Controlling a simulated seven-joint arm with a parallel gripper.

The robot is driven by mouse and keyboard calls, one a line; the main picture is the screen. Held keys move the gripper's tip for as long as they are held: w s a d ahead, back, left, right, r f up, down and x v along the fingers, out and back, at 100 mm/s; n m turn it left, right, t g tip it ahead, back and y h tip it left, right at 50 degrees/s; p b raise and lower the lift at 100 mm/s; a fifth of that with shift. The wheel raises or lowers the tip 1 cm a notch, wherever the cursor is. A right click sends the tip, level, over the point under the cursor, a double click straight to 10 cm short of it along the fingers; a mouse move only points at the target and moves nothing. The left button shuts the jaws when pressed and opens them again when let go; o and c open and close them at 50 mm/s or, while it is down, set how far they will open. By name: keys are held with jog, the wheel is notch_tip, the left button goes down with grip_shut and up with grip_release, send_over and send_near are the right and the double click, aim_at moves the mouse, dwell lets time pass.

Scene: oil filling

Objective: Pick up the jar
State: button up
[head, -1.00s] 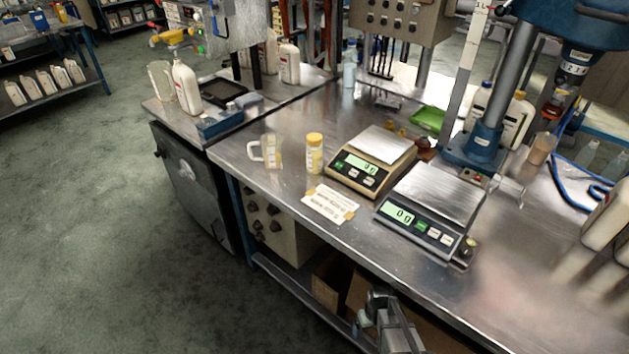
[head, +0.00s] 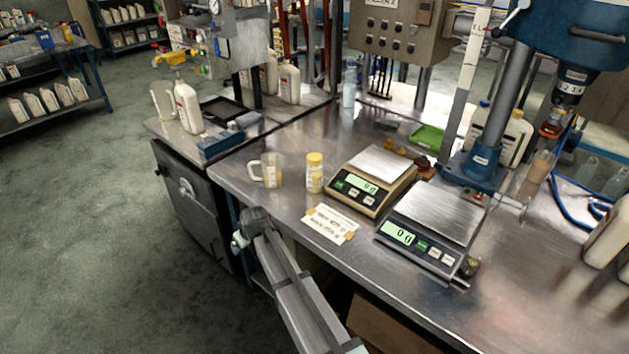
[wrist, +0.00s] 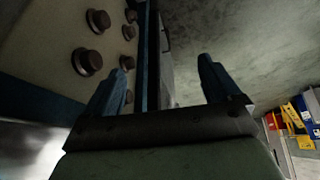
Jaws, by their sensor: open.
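The jar (head: 315,174), a clear cylinder with a yellow lid and a pale label, stands upright on the steel bench (head: 235,180). It is between a clear beaker with a handle and the beige scale. My gripper (head: 243,236) shows in the head view at the bench's front left edge, in front of the jar and apart from it. In the wrist view my gripper (wrist: 162,75) has its two blue fingers wide apart with nothing between them. The jar is not in the wrist view.
The beaker (head: 269,171) stands just left of the jar. The beige scale (head: 371,180) and dark scale (head: 430,227) stand to the right, both empty. A taped paper label (head: 330,223) lies in front of the jar. White bottles (head: 187,107) stand farther left.

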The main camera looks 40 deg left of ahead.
jog(key=w+a+r+y, duration=0.1)
jog(key=a+r, duration=0.3)
jog(key=r, duration=0.3)
jog(key=w+a+r, duration=0.1)
jog(key=a+r, duration=0.4)
jog(key=r, duration=0.3)
notch_tip(320, 180, up, 16)
jog(key=n+g+h, duration=0.1)
jog(key=h, duration=0.5)
send_over(314, 167)
jog(key=w+a, duration=0.1)
jog(key=w, duration=0.1)
jog(key=shift+s+a+r, duration=0.1)
jog(key=shift+d, duration=0.2)
notch_tip(314, 167, down, 8)
jog(key=shift+r, duration=0.1)
jog(key=shift+s+a+f, duration=0.1)
jog(key=shift+a+f, duration=0.05)
jog(key=shift+f, duration=1.3)
jog(key=shift+a+f, duration=0.1)
jog(key=shift+f, duration=1.35)
jog(key=shift+c, duration=0.3)
